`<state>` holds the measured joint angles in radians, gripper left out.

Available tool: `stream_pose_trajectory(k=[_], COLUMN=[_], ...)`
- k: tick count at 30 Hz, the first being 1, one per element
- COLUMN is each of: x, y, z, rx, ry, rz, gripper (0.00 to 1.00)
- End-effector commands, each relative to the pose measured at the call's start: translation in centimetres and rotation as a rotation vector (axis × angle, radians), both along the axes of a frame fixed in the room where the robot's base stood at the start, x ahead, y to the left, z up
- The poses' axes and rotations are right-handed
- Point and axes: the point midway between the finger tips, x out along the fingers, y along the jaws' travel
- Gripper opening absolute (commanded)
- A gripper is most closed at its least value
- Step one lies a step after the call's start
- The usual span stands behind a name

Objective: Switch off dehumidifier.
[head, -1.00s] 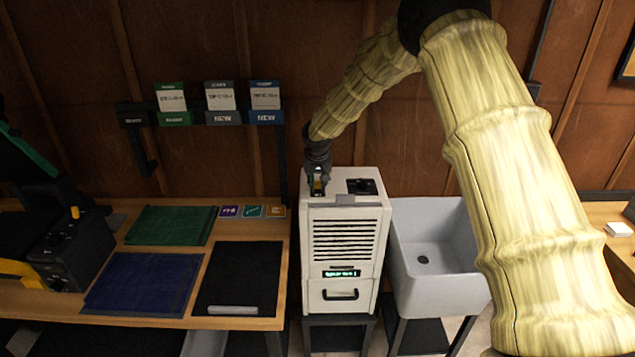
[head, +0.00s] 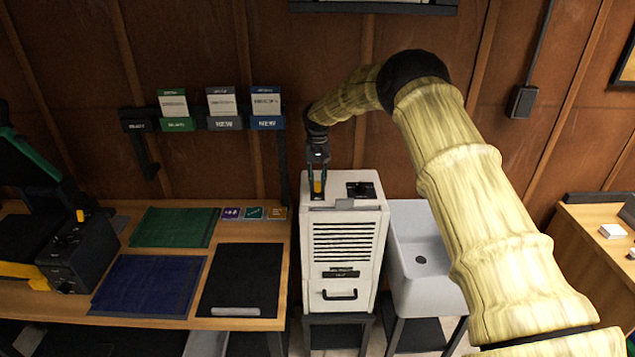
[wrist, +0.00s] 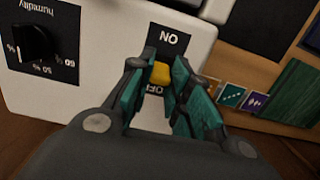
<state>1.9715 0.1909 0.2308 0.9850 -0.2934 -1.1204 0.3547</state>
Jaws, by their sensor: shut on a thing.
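The dehumidifier (head: 350,217) is a white upright box with dark vent slits, standing between the workbench and the sink. Its small front display (head: 341,273) is dark. On its top, a yellow switch lever (wrist: 160,73) sits between an ON label (wrist: 169,40) and a partly hidden OFF label (wrist: 153,89), both upside down in the wrist view. My gripper (head: 318,190) points down at the top's left side. Its teal-padded fingers (wrist: 160,82) are shut on the yellow lever, hiding part of it. A black humidity knob (head: 360,189) is to the right.
A workbench (head: 150,322) with green, blue and black mats is at left. A grey sink (head: 420,235) stands close at right. Card holders (head: 225,122) hang on the wall behind. Another wooden table (head: 590,225) is at far right.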

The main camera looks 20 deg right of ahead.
Motion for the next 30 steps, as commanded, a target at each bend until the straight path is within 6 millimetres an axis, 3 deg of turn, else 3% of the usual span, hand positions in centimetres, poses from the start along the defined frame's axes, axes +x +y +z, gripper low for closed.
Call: stream_pose_trajectory(k=[15,30], x=[0.89,1.00], y=[-0.24,-0.27], z=[-0.24,-0.17], rx=[0.047,0.059], ry=[0.165,0.206], rz=[-0.001,-0.001], gripper=[0.00,0.00])
